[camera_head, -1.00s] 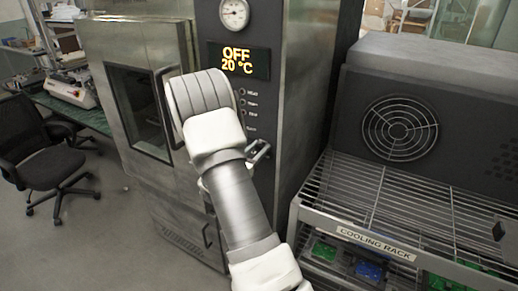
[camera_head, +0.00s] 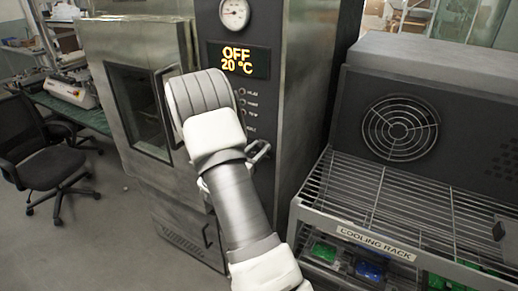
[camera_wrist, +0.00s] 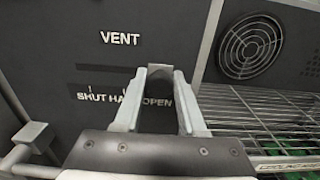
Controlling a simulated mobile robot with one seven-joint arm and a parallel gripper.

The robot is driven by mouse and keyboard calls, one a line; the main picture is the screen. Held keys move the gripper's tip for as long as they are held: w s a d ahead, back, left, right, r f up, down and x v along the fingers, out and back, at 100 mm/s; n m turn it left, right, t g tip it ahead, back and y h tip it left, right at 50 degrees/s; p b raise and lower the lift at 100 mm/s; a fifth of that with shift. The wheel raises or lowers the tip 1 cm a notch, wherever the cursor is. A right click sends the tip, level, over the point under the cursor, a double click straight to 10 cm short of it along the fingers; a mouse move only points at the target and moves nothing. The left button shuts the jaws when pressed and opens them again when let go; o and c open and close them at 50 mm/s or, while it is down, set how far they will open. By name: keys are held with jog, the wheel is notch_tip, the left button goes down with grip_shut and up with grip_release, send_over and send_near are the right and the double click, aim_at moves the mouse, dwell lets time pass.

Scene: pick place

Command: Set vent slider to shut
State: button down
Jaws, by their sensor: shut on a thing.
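The vent panel (camera_wrist: 110,65) is a dark plate marked VENT, with SHUT, HALF and OPEN in a row below. In the wrist view, a grey slider knob (camera_wrist: 160,72) sits between the tips of my gripper (camera_wrist: 162,78), whose fingers are shut on it. The knob appears just above the OPEN label (camera_wrist: 157,103), at the right end of the row. My fingers partly cover the HALF label. In the head view, my arm hides my gripper and the slider against the front of the oven (camera_head: 262,125), whose display (camera_head: 238,60) reads OFF, 20 °C.
A cooling rack (camera_head: 390,215) with a round fan grille (camera_head: 400,130) stands close on the right. A bar handle (camera_wrist: 30,132) juts out at lower left in the wrist view. An oven door with a window (camera_head: 138,110) is left of my arm. An office chair (camera_head: 45,160) stands farther left.

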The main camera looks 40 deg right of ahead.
dwell(0.4)
jog(key=w+a+b, duration=0.3)
jog(key=w+a, duration=0.1)
jog(key=w, duration=0.5)
jog(key=shift+w, duration=0.3)
jog(key=shift+a+r, duration=0.1)
jog(key=c, duration=0.5)
grip_release()
jog(key=shift+w, duration=0.15)
jog(key=shift+c, duration=0.2)
jog(key=b+v, duration=0.2)
jog(key=v, duration=1.5)
jog(key=shift+s+a+b, duration=0.2)
jog(key=shift+s+b, duration=0.05)
jog(key=shift+b, duration=0.1)
